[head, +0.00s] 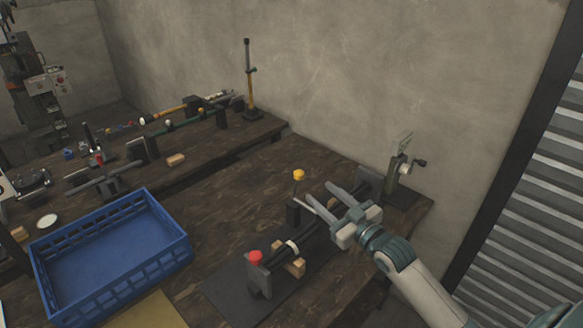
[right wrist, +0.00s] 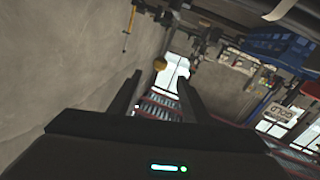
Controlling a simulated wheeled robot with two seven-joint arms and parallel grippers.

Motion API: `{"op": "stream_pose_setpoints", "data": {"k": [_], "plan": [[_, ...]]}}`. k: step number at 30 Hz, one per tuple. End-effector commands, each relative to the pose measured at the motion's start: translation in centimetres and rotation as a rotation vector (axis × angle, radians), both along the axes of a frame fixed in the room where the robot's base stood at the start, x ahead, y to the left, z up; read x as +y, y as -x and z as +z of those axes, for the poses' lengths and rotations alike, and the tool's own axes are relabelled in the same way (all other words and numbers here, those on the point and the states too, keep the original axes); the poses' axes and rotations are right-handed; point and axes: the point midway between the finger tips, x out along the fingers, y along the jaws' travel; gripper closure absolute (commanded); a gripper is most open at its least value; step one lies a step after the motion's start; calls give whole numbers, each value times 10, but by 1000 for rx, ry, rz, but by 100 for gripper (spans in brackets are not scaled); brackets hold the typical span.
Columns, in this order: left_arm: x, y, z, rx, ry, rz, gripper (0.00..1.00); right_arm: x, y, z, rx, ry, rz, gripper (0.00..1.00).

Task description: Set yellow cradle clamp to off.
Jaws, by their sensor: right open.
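The yellow cradle clamp shows as a yellow knob (head: 299,175) on a thin, nearly upright stem above a dark block (head: 294,213) on the near bench. My right gripper (head: 318,192) is open, its two fingers reaching from the right toward the knob. The fingertips appear just short of the knob, with nothing between them. My left gripper is not in view.
A red knob (head: 255,256) stands at the front of the same dark fixture. A blue crate (head: 110,262) sits at left. A crank device (head: 402,168) stands at the bench's back right. A tall yellow-and-black post (head: 249,85) rises from the far bench. Bare bench lies left of the fixture.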

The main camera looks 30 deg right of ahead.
Motion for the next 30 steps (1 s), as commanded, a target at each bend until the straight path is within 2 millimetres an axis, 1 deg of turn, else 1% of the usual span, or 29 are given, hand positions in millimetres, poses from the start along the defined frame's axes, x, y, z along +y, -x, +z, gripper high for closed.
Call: {"op": "stream_pose_setpoints", "data": {"k": [1, 4, 21, 25, 30], "plan": [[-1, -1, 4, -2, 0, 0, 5, 1, -7, 3, -2, -1, 0, 56], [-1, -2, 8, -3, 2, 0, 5, 3, -21, 4, -2, -2, -1, 56], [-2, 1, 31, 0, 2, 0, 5, 17, -115, 3, -1, -2, 0, 56], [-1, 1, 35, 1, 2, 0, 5, 19, -132, 3, -1, -1, 0, 56], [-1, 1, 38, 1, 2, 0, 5, 21, -147, 2, 0, -1, 0, 56]]}}
